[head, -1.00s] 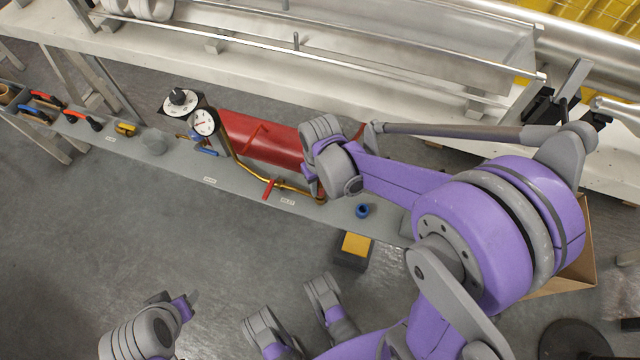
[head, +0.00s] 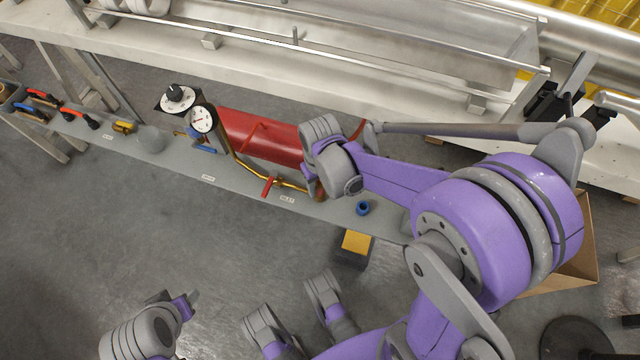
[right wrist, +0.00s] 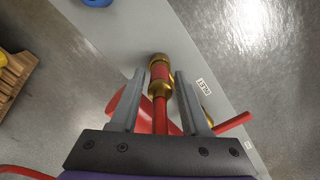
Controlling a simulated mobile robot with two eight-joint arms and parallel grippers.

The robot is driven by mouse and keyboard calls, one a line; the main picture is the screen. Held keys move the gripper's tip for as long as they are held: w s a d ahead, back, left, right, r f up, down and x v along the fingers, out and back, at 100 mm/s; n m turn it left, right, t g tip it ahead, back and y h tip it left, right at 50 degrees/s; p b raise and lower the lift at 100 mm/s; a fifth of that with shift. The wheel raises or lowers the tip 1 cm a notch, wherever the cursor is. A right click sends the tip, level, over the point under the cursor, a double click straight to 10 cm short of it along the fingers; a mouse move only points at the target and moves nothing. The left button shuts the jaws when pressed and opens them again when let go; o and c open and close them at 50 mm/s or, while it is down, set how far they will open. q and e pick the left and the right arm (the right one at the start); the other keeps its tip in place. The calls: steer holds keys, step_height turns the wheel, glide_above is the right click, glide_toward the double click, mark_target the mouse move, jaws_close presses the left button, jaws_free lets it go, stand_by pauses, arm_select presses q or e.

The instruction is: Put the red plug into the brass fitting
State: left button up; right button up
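In the right wrist view the red plug (right wrist: 160,115) is a slim red shaft between my fingers. It lines up with the brass fitting (right wrist: 158,63), with red and brass sections between; I cannot tell how deep it sits. My right gripper (right wrist: 160,74) has a finger on each side, with visible gaps, so it looks open around the plug. In the head view my right gripper (head: 311,183) is at the right end of the brass pipe and hides most of the plug and fitting. My left gripper (head: 190,298) is low at the left, away from the bench; its opening is unclear.
A red cylinder (head: 262,138) lies behind the brass pipe (head: 243,170), which carries a red lever (head: 268,187). A round gauge (head: 201,119) and a dial (head: 175,97) stand left. A blue ring (head: 363,208) lies right on the grey bench (head: 230,185).

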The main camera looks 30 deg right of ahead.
steer(key=shift+o, duration=1)
arm_select(q)
steer(key=r+p, duration=0.3)
steer(key=r, duration=0.1)
steer(key=shift+s+r, duration=0.15)
steer(key=shift+s, duration=0.05)
arm_select(e)
step_height(320, 180, up, 11)
steer(key=shift+f, duration=0.1)
steer(key=shift+s, duration=0.1)
steer(key=shift+s+a+r, duration=0.15)
steer(key=shift+s+r, duration=0.1)
steer(key=shift+s, duration=0.05)
steer(key=s+a+t, duration=0.3)
steer(key=s+t, duration=0.2)
steer(key=s, duration=0.6)
arm_select(q)
step_height(320, 180, up, 18)
steer(key=w+t+p, duration=0.1)
steer(key=w+p, duration=0.1)
steer(key=p, duration=1.4)
steer(key=shift+f, duration=0.2)
arm_select(e)
step_height(320, 180, up, 18)
steer(key=w, duration=0.2)
steer(key=shift+r+n, duration=0.25)
steer(key=shift+n, duration=0.05)
